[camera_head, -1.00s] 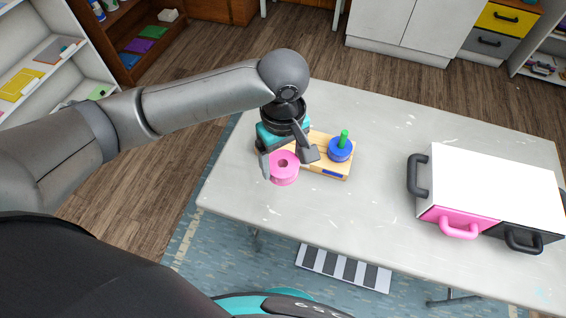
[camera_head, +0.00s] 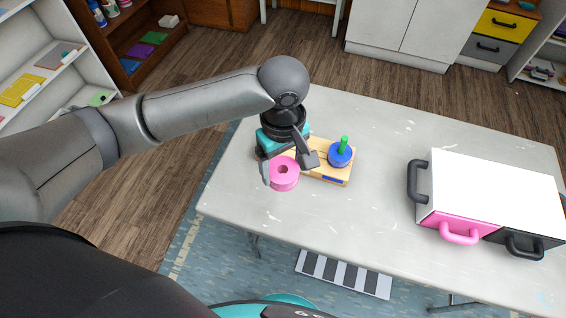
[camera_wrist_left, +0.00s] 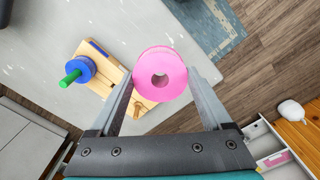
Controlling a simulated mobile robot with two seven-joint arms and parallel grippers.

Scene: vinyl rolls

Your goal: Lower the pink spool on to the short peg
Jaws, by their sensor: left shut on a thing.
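The pink spool (camera_head: 284,184) is a short, thick ring with a hole through its middle. My left gripper (camera_head: 288,171) is shut on it, one finger on each side. The spool also shows between the fingers in the left wrist view (camera_wrist_left: 160,60). A wooden base (camera_head: 336,178) lies on the table just behind and right of the spool. A blue spool (camera_head: 340,158) sits on the base around a green peg (camera_head: 344,143). A short wooden peg (camera_wrist_left: 138,109) shows beside the pink spool in the wrist view; my gripper hides it from the head view.
A white box (camera_head: 495,185) with pink and black handled fronts stands at the table's right. The table (camera_head: 385,130) is clear between it and the base. Shelves (camera_head: 35,65) stand at the left, beyond the table.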

